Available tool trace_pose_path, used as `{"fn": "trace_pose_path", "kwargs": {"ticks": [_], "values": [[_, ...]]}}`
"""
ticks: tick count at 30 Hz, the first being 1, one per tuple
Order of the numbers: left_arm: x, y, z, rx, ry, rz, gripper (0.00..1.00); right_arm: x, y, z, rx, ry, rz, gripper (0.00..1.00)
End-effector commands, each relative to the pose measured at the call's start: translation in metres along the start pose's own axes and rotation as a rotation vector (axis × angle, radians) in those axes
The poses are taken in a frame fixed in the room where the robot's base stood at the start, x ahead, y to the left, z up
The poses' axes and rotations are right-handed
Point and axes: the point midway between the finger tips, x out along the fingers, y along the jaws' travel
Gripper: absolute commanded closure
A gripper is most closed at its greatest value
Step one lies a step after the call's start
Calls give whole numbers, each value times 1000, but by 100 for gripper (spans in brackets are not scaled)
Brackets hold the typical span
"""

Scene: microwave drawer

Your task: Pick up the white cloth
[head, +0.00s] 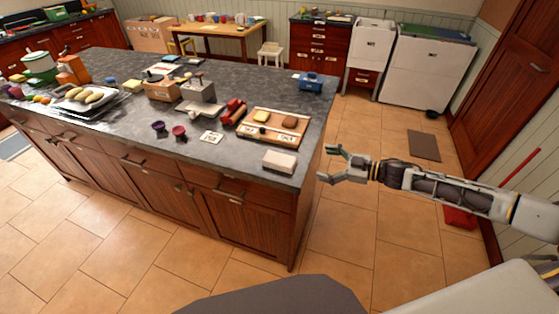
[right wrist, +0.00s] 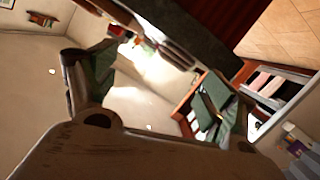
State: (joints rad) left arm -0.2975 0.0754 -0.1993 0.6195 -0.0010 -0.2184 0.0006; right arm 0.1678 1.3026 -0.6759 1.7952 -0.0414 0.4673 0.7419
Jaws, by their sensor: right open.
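A white folded block that looks like the white cloth (head: 280,161) lies near the front right corner of the dark island counter (head: 240,167). My right gripper (head: 324,163) is open and empty, just off the counter's right edge, with its fingers pointing left toward the white cloth. A gap separates them. The right wrist view shows parts of my gripper close up against a tilted room, and I cannot make out the cloth there. My left gripper is not in view.
A wooden tray (head: 273,127) with food pieces, a red item (head: 234,111), a white card (head: 211,137) and small cups (head: 179,132) lie left of and behind the cloth. A blue box (head: 312,82) sits at the far right corner. The tiled floor right of the island is mostly clear.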

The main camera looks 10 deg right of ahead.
Motion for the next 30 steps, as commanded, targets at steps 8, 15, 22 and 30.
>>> {"fn": "trace_pose_path", "kwargs": {"ticks": [8,15,22,30], "values": [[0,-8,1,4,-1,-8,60,0,-10,-11,115,46,-49,16],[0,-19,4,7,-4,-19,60,-2,-18,-20,250,78,-93,16],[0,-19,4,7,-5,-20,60,-2,-19,-20,313,76,-97,16],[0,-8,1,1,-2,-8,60,-1,-18,-20,314,76,-97,16]]}}
